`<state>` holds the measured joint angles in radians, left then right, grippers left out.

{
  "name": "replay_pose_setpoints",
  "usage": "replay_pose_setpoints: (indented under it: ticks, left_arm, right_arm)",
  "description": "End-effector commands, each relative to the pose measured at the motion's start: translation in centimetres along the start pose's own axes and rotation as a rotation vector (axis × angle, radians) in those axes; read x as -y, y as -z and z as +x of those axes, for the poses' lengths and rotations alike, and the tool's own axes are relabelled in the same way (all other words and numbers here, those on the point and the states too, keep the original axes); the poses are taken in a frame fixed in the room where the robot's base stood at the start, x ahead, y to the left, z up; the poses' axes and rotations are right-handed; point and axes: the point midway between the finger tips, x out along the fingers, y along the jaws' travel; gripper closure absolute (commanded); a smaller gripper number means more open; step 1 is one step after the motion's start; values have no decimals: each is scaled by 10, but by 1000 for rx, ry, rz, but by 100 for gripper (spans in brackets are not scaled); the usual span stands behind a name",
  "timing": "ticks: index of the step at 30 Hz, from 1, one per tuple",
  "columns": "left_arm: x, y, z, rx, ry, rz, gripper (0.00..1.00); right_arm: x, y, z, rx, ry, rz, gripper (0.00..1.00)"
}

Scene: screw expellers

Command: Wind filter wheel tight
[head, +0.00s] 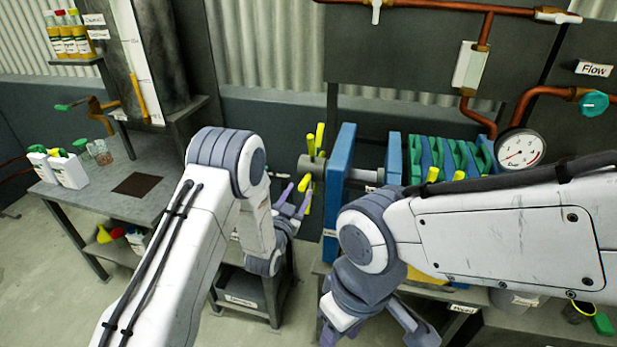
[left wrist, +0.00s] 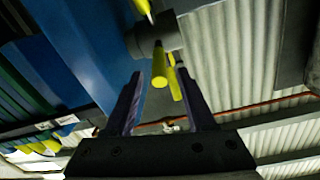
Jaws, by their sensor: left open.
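The filter wheel is a grey hub (head: 312,162) with several yellow handles (head: 319,137) around it, at the left end of the filter press. In the left wrist view, the hub (left wrist: 158,40) sits ahead of my fingers, with a yellow handle (left wrist: 159,70) pointing back toward the gap between them. My left gripper (head: 296,195) is open beside the wheel's lower handles; I cannot tell whether it touches one. The fingers (left wrist: 160,75) stand apart with nothing clamped. My right gripper (head: 380,330) is open and empty, low in front of the press.
The filter press has a blue end plate (head: 341,185) and green and blue filter plates (head: 445,155). A pressure gauge (head: 520,151) and copper pipes (head: 474,113) are at right. A grey workbench (head: 100,195) with white bottles (head: 70,170) stands at left. Floor is clear at lower left.

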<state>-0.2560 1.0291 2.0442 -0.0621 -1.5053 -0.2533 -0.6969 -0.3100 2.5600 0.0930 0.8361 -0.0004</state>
Motion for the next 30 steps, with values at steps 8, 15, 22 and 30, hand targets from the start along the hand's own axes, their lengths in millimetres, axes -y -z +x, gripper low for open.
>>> replay_pose_setpoints:
  ticks: [8, 15, 22, 30]
  left_arm:
    - [0, 2, 51, 0, -1, -1, 45]
    - [0, 1, 79, 1, 0, -1, 45]
    - [-1, 0, 86, 3, -1, -2, 45]
    - [-1, 0, 86, 3, -1, -1, 79]
  right_arm:
    - [1, 1, -14, 0, 0, 0, 50]
    - [1, 1, -19, 0, 0, 0, 50]
    - [1, 1, -20, 0, 0, 0, 50]
    - [1, 1, -20, 0, 0, 0, 50]
